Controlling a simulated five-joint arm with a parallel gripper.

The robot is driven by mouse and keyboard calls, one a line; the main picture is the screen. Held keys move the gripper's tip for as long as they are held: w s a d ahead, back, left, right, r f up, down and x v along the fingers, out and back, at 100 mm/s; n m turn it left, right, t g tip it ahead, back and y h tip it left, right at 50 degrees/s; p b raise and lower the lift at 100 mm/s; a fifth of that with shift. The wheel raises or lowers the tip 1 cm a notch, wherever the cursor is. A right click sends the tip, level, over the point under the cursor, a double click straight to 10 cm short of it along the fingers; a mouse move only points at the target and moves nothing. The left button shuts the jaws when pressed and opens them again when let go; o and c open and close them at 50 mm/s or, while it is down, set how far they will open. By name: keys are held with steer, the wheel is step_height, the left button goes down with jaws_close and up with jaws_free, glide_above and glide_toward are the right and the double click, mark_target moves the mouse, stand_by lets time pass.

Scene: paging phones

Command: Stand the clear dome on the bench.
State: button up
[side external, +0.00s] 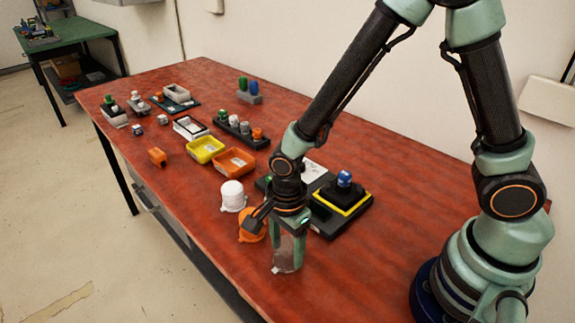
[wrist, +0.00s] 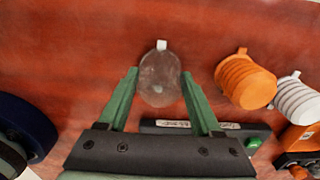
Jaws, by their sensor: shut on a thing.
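The clear dome (side external: 288,254) is see-through, with a small pale tab near its bottom edge in the side view. It is upright between the fingers of my gripper (side external: 290,222), low over the red bench (side external: 372,278) near its front edge. In the wrist view the clear dome (wrist: 159,78) lies between the two green fingertips of my gripper (wrist: 160,76), with its white tab pointing away. My gripper is shut on it. I cannot tell whether its rim touches the bench.
An orange dome (wrist: 245,82) and a white ribbed dome (wrist: 296,98) stand close by. Yellow (side external: 205,149) and orange (side external: 234,162) trays lie farther left. The bench front right is clear.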

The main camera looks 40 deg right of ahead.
mark_target(287, 243)
steer(key=shift+f, duration=0.1)
steer(key=o, duration=1.1)
steer(key=shift+c, duration=0.2)
step_height(287, 243, up, 12)
steer(key=s+d+r+n+t, duration=0.1)
steer(key=d+r+n+t, duration=0.4)
steer(key=d+r+n, duration=0.6)
steer(key=shift+s+d+r+n+t, duration=0.25)
steer(key=shift+d+n, duration=1.6)
steer(key=shift+n, duration=1.75)
